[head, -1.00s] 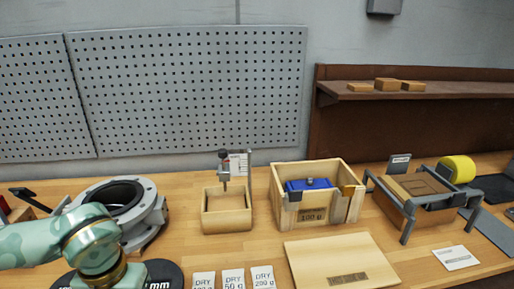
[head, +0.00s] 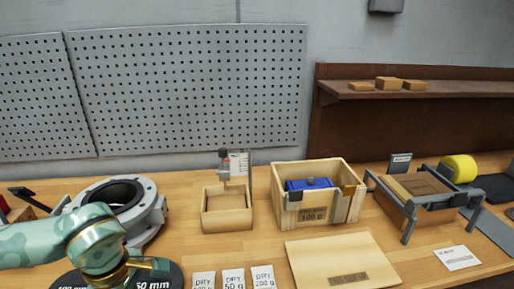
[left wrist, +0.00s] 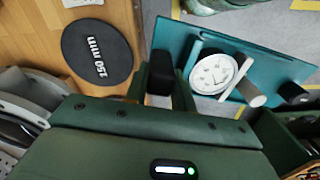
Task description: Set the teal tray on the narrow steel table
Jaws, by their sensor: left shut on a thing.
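The teal tray (left wrist: 275,68) shows in the left wrist view, at the upper right above the grey floor. A round white dial gauge (left wrist: 214,74) and a pale cylinder (left wrist: 250,94) are on it. My left gripper (left wrist: 226,85) has its dark finger pads at either side of the tray's near part. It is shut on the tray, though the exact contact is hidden. In the head view my left arm comes in at the lower left, and its gripper and the tray are out of the picture. The narrow steel table is not recognizable in either view. My right gripper is not in view.
The wooden bench holds a grey flanged valve body (head: 150,212), a small wooden box (head: 227,209), a crate with a blue block (head: 313,184), a wooden board (head: 338,262) and a clamp fixture (head: 421,200). A black 150 mm disc (left wrist: 97,52) lies near the bench edge.

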